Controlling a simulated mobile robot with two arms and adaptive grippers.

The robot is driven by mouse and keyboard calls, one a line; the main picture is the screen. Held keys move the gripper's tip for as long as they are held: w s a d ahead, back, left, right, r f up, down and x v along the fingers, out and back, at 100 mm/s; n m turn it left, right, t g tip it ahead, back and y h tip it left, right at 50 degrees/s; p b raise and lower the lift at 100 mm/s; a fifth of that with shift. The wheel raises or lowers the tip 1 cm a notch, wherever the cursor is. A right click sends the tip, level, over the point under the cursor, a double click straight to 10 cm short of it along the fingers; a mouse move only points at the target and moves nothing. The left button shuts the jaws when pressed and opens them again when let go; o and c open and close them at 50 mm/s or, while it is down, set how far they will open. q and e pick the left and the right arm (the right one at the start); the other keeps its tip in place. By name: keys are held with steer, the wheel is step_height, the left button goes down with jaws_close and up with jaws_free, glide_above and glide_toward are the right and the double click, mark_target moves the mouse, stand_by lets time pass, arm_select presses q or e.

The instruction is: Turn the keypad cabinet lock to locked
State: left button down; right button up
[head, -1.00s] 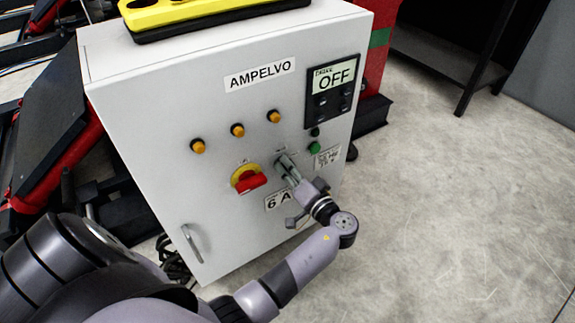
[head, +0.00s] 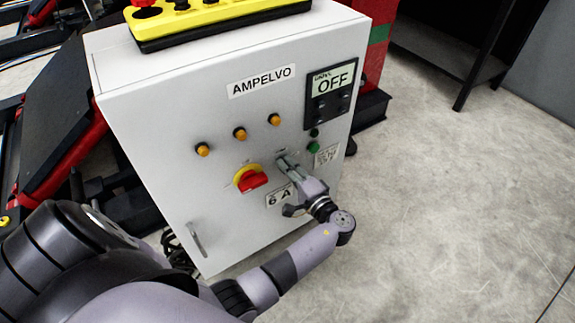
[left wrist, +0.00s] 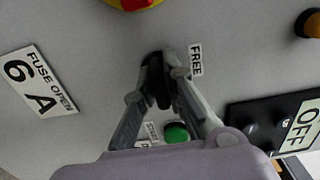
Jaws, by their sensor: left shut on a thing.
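The grey cabinet (head: 210,110) stands upright in front of me. My left gripper (head: 285,163) is at the door, right of the red rotary switch (head: 253,180). In the left wrist view its fingers (left wrist: 160,82) are closed around the dark knob. The fingers hide part of the knob, so I cannot tell its exact angle. My right gripper is in neither view.
Three orange lamps (head: 240,134) sit above the switch. A display reading OFF (head: 332,83) and a green button (head: 313,147) are to the right. A yellow control box (head: 215,22) lies on the cabinet top. The floor at right is clear.

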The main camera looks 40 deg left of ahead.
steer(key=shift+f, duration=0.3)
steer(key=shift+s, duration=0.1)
arm_select(q)
steer(key=c, duration=1.7)
jaws_free()
steer(key=shift+o, duration=0.2)
steer(key=shift+s+d, duration=0.1)
steer(key=shift+d, duration=0.25)
steer(key=v, duration=0.6)
steer(key=shift+s+d, duration=0.15)
steer(key=shift+d, duration=0.15)
